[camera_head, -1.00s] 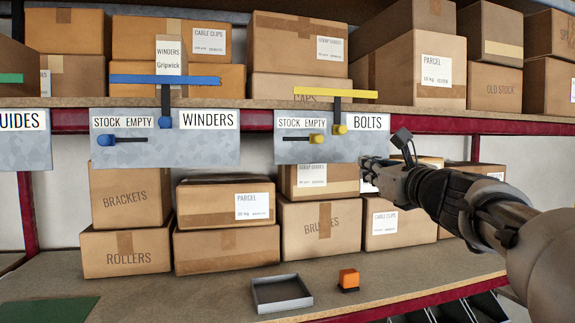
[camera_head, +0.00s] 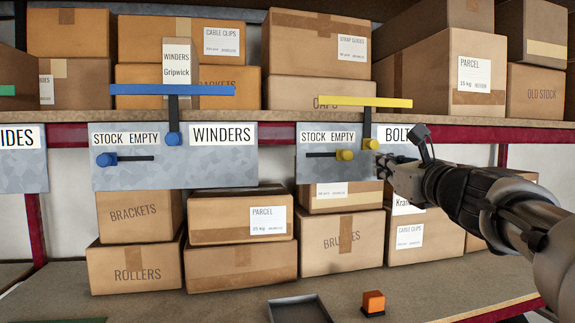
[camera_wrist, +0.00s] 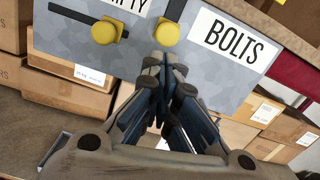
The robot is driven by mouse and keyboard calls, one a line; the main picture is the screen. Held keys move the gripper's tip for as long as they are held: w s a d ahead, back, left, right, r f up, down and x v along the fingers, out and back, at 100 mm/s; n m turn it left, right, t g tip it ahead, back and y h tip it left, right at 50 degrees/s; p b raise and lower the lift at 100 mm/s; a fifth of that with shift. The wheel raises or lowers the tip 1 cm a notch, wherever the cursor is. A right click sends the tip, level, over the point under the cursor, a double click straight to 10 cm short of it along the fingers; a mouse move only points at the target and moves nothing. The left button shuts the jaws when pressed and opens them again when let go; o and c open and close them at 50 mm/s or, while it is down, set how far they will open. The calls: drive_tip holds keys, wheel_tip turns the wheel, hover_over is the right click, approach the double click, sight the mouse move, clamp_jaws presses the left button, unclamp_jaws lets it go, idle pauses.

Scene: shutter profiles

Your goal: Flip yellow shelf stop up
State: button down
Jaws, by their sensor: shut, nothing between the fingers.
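The yellow shelf stop (camera_head: 365,102) is a flat bar on a dark upright arm above the BOLTS panel (camera_head: 318,172). The bar lies level, up at the shelf edge, and a round yellow knob (camera_head: 371,144) sits at the arm's foot. A second yellow knob (camera_head: 345,155) sits at the right end of the dark STOCK EMPTY slot. In the wrist view the pivot knob (camera_wrist: 166,33) is just beyond the fingertips and the slot knob (camera_wrist: 106,31) is to its left. My gripper (camera_head: 384,165) is shut and empty in front of the panel, close below the pivot knob; contact cannot be told.
A blue stop (camera_head: 172,90) stands raised above the WINDERS panel (camera_head: 215,170) on the left. Cardboard boxes (camera_head: 318,50) fill the shelves behind. A grey tray (camera_head: 300,308) and an orange block (camera_head: 373,302) are on the lower shelf.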

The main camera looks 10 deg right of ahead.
wheel_tip(320, 180, up, 2)
drive_tip(key=shift+s+r+p, duration=0.1)
drive_tip(key=shift+r+p, duration=0.05)
drive_tip(key=shift+p, duration=0.65)
